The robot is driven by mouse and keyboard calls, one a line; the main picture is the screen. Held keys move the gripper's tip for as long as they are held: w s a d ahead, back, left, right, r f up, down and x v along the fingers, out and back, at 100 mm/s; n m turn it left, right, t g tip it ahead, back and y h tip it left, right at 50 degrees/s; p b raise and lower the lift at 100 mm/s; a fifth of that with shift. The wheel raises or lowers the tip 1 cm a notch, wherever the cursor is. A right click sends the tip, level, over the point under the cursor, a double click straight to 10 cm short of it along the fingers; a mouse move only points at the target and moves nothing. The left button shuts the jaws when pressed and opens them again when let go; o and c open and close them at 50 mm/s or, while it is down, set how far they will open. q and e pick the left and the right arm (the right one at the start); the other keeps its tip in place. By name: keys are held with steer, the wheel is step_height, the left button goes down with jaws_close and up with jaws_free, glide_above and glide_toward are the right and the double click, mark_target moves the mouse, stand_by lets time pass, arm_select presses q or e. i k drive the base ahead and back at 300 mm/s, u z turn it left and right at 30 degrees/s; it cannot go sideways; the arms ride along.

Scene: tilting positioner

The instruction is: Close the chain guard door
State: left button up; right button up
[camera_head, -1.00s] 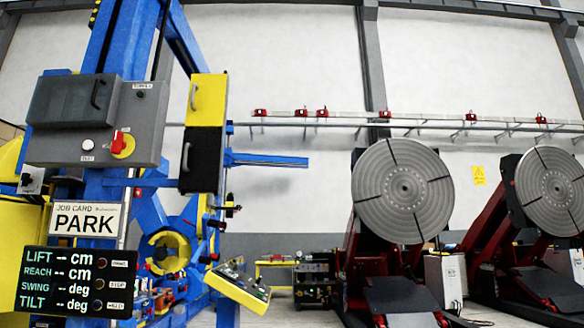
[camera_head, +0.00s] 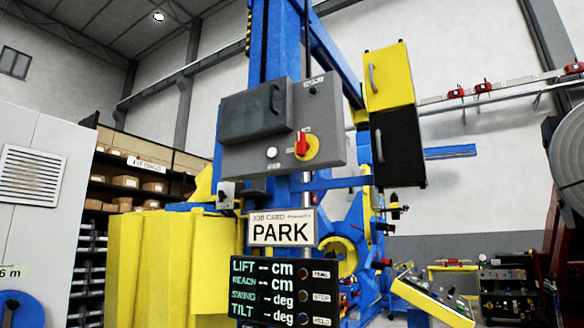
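A tall yellow housing (camera_head: 389,76) with a grey handle is mounted high on the blue positioner column (camera_head: 272,55), right of centre. Just below it is a black panel (camera_head: 398,145) with its own handle at its left edge. These look like the chain guard and its door, but I cannot tell which part is the door or how far it stands open. A grey control box (camera_head: 283,125) with a dark handled cover and a red-and-yellow switch is left of them. Neither of my grippers is in view.
A PARK job card (camera_head: 283,228) and a black readout panel (camera_head: 284,290) hang below the control box. A yellow folded guard (camera_head: 170,262) and shelves with boxes (camera_head: 125,181) are at left. A tilted yellow control console (camera_head: 432,298) stands at lower right.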

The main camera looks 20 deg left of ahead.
mark_target(214, 237)
steer(key=u, duration=0.45)
steer(key=k, duration=0.3)
steer(key=u, duration=0.95)
steer(key=i, duration=1.25)
steer(key=u, duration=0.4)
